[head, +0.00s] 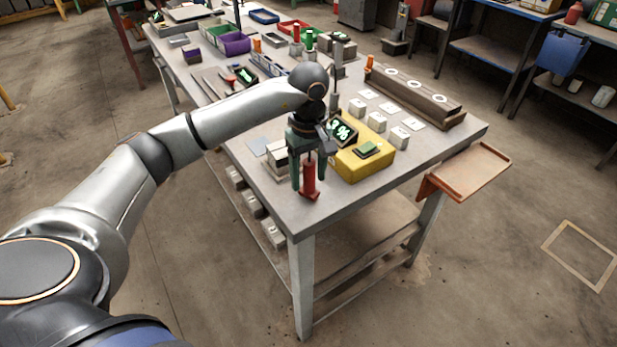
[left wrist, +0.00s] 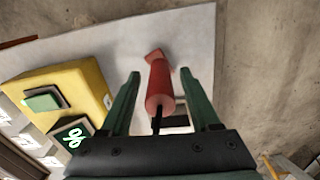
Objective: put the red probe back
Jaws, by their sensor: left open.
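The red probe (head: 309,178) stands upright near the front corner of the table, with a thicker red foot at its base and a thin dark rod at its top. In the left wrist view the red probe (left wrist: 160,88) lies between my fingers. My left gripper (head: 308,184) points down over it, open, one finger on each side. The left wrist view shows gaps between the probe and both fingers of my left gripper (left wrist: 160,73). A yellow block (head: 352,169) with a green pad and a dark percent display (head: 342,131) stands just right of it. My right gripper is out of view.
Several white blocks (head: 377,121) stand behind the yellow block. A long brown rack (head: 415,95) lies along the right edge. An orange side shelf (head: 465,172) juts out at right. Coloured bins (head: 234,43) and tools crowd the far end. The table's front edge is close to the probe.

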